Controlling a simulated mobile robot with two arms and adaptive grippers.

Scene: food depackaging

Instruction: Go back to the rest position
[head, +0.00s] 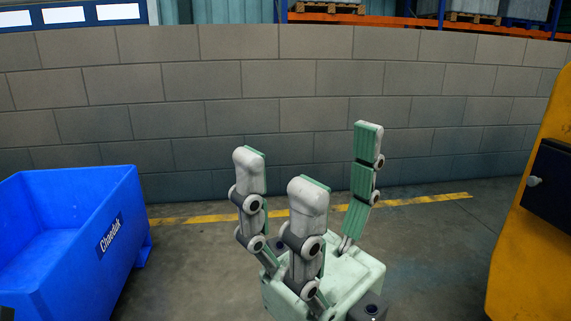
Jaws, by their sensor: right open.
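My right gripper (310,165) stands in the lower middle of the head view, with its fingers pointing up. It has three grey jointed fingers with green pads on a pale green palm. The fingers are spread apart and nothing is between them. The gripper is clear of the things around it in the picture. My left gripper is not in view.
A blue bin (128,215) with a label on its side stands at the left. A yellow machine or cabinet (525,265) with a dark panel is at the right edge. A grey block wall (300,90) closes off the back, with a yellow floor line (430,200) before it.

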